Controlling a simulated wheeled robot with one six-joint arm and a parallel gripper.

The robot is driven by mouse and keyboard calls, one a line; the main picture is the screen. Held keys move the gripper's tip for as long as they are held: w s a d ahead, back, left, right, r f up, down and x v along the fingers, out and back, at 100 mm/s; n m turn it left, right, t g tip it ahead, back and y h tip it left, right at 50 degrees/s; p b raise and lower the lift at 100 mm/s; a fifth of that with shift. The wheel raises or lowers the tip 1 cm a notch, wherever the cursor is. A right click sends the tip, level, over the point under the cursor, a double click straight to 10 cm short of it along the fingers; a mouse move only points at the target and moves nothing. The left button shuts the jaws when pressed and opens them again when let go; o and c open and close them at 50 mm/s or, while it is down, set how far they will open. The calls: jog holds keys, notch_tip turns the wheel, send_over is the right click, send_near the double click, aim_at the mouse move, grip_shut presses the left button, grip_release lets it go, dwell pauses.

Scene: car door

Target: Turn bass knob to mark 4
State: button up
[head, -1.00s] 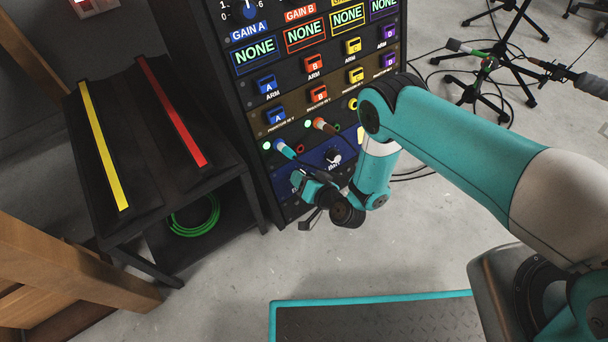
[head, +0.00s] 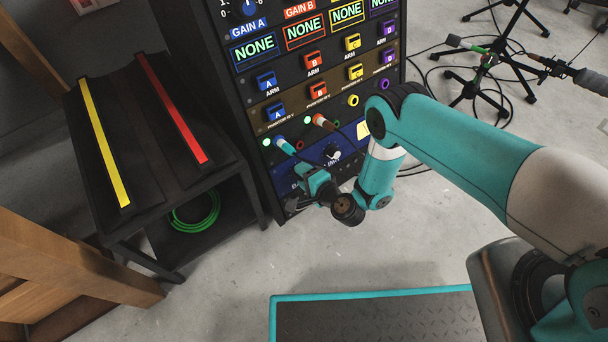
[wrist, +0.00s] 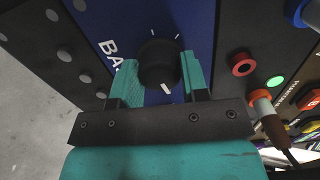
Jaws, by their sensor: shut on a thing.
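The bass knob (wrist: 158,68) is round and black, on a blue panel (wrist: 195,20) with a partly visible "BA" label, in the wrist view. Its white pointer line points towards the bottom of that picture, and pale tick marks show beyond its far side. My gripper (wrist: 157,60) has its two teal fingers on either side of the knob and is shut on it. In the head view my gripper (head: 314,183) is at the lower part of the rack's front and covers the bass knob. The mark numbers are not readable.
Another black knob (head: 332,153) sits just above and right of my gripper in the head view. Cable plugs (head: 284,146) stick out of the rack above it. A black bench (head: 140,140) with yellow and red strips stands left of the rack.

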jog(key=shift+m, duration=1.1)
jog(key=o, duration=0.9)
jog(key=shift+o, duration=0.2)
jog(key=p+v, duration=1.7)
jog(key=p, duration=0.3)
jog(key=shift+s+p, duration=0.15)
jog(key=shift+p, duration=0.2)
